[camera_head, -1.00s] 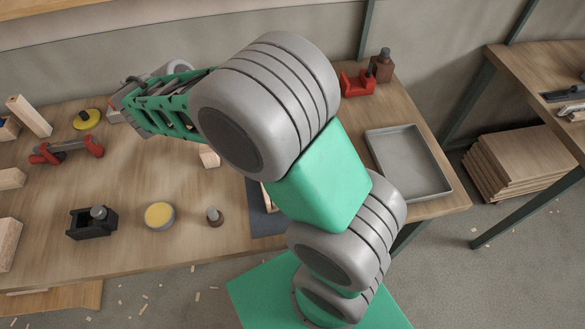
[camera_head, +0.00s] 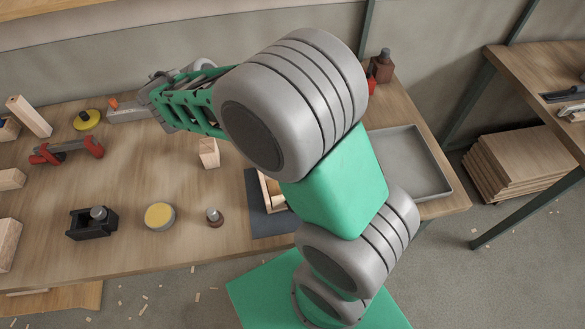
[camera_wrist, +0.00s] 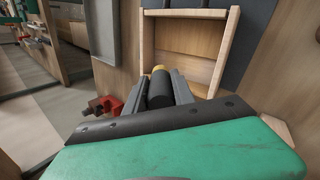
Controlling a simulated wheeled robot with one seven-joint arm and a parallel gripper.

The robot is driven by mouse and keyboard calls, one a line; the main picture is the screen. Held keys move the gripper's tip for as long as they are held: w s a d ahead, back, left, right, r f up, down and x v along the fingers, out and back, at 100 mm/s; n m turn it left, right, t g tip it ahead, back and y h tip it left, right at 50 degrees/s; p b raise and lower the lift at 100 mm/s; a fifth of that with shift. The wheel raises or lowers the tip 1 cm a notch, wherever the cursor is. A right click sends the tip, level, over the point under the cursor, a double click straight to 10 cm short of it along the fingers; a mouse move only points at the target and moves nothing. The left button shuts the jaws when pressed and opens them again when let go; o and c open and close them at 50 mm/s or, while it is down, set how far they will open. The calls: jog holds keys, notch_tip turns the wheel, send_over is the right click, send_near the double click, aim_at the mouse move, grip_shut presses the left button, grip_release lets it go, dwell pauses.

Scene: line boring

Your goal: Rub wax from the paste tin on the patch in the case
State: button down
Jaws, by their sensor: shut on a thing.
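My gripper (camera_wrist: 160,88) is shut on a black cylindrical dauber (camera_wrist: 159,92) with a yellow tip, seen in the wrist view. The wooden case (camera_wrist: 229,45) lies just beyond it, with a pale inner floor; I cannot tell whether the tip touches it. No distinct patch is clear to me. The open paste tin (camera_head: 159,216), round with yellow wax inside, stands at the bench's front, left of the case.
The case lies on a dark mat (camera_head: 257,216). A grey tray (camera_head: 412,165) is at the right. A small brown knobbed piece (camera_head: 214,217), a black holder (camera_head: 90,224) and a wooden block (camera_head: 208,152) stand nearby. A red tool (camera_wrist: 101,106) shows beside my gripper.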

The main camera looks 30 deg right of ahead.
jog(key=shift+s+d, duration=0.1)
jog(key=shift+d, duration=0.3)
jog(key=shift+f, duration=0.4)
jog(key=shift+f, duration=0.25)
jog(key=shift+a, duration=0.1)
jog(key=a, duration=0.2)
jog(key=w+a+p, duration=0.1)
jog(key=a, duration=0.1)
jog(key=shift+w+a, duration=0.1)
jog(key=shift+a, duration=0.3)
jog(key=shift+f, duration=0.2)
